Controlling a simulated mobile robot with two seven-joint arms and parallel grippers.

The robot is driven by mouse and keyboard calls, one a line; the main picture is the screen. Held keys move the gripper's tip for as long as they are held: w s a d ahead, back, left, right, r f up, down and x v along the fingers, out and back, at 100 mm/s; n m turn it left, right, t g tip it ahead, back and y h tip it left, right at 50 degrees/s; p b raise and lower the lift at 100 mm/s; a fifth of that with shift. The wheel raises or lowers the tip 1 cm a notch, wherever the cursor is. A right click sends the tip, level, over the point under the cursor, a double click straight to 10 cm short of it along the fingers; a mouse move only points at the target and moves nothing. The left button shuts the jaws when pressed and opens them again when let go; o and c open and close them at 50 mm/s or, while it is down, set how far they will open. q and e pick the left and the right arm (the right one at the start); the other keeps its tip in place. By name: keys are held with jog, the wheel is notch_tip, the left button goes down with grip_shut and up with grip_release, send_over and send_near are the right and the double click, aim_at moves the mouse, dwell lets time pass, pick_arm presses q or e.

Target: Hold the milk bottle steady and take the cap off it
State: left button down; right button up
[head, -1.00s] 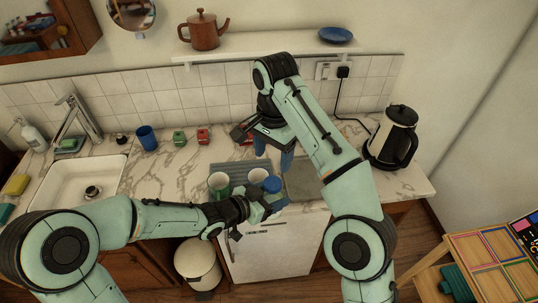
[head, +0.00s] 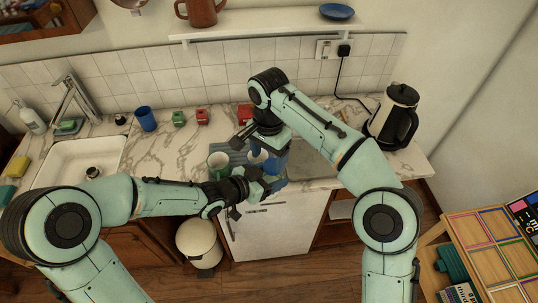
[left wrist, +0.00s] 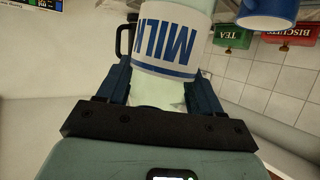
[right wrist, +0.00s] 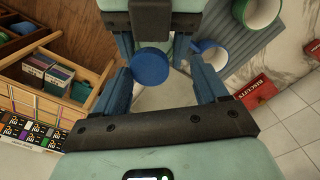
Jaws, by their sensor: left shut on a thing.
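The milk bottle (left wrist: 172,45) is white with a blue "MILK" label in the left wrist view. My left gripper (left wrist: 162,85) is shut on the bottle and holds it at the counter's front edge. The blue cap (right wrist: 151,68) is on top of the bottle in the right wrist view. My right gripper (right wrist: 163,75) is open above the bottle, with its fingers on either side of the cap. The cap lies nearer its left finger in that view. In the head view the right gripper (head: 274,160) and left gripper (head: 262,186) largely hide the bottle.
A blue cup (head: 146,118) and small tins (head: 203,116) are farther back. The kettle (head: 394,115) stands at right, the sink (head: 80,160) at left.

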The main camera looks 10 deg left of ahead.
jog(key=shift+w+d+f, duration=0.1)
jog(key=shift+w+f, duration=0.05)
jog(key=shift+f, duration=0.35)
